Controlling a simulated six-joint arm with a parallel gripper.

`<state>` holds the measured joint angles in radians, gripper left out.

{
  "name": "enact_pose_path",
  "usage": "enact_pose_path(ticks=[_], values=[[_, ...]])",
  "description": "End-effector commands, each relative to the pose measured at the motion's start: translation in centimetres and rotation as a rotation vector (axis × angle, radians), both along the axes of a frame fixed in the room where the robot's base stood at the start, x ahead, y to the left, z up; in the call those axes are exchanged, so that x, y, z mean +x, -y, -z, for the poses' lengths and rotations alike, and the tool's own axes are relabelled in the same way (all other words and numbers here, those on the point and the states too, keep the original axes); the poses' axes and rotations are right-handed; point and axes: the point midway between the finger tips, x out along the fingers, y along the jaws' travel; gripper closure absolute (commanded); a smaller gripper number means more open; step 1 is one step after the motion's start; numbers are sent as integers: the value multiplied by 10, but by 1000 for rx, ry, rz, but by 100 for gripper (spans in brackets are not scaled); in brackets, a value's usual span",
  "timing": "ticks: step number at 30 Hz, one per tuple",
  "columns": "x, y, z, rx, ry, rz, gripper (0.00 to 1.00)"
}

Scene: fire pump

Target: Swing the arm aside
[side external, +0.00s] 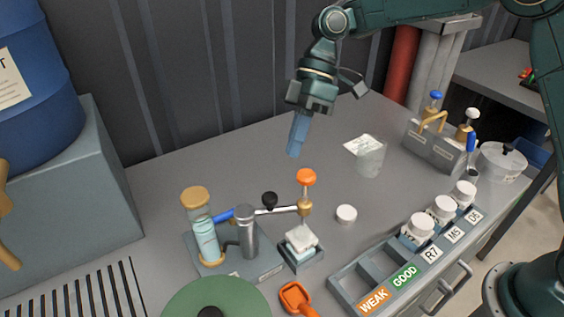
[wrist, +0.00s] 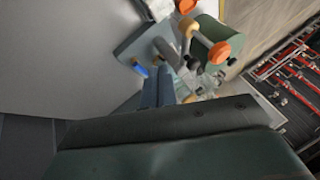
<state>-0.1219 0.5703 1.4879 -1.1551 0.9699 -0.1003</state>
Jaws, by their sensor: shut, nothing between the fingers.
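My gripper (side external: 293,150) is shut and empty, with its blue fingers pointing down above the middle of the grey table. It is clear of the table, behind and above the pump rig's orange knob (side external: 306,177). The pump rig (side external: 247,232) has a glass cylinder with a tan cap (side external: 196,197), a metal cylinder, a blue handle and a lever with a black knob (side external: 269,199). A whitish block (side external: 300,240) sits in a small tray under the orange-knobbed post. In the wrist view my blue fingers (wrist: 160,78) lie together, with the rig beyond them, partly hidden.
A compartment tray (side external: 345,287) at front right holds several white-lidded jars. A white cap (side external: 346,214), a clear beaker (side external: 369,160) and a knobbed metal stand (side external: 430,148) are to the right. A green disc (side external: 215,300) and orange scoop (side external: 296,298) are in front. The back-left table is bare.

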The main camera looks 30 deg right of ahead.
Motion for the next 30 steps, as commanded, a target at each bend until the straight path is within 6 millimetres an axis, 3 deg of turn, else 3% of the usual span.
enact_pose_path(ticks=[10, 20, 30], values=[[-13, -25, 41, -2, -3, -2, 100], [-40, -36, 46, 0, -1, -2, 100], [-48, -39, 48, 0, 0, -1, 100]])
